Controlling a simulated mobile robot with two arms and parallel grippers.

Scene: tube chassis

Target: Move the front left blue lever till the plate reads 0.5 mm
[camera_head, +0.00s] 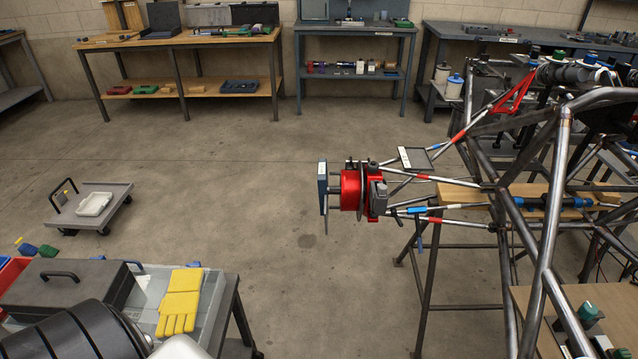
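The front left corner of the tube chassis (552,215) carries a red hub assembly (352,189) at the picture's centre. A blue-grey upright plate (323,188) stands on the hub's outer side. A small dark framed panel (414,158) sits above the suspension links; no reading is legible on either. A small blue lever-like piece (420,232) hangs below the lower links, just right of the hub; I cannot tell for sure that it is the front left blue lever. Neither of my grippers is visible, and nothing is seen touching the hub or links.
A trestle with a wooden top (462,194) stands under the links. A bench (212,300) at lower left holds yellow gloves (180,300) and a dark toolbox (68,285). A low cart (92,208) is on the left. Open floor (240,190) lies left of the hub. Workbenches line the back wall.

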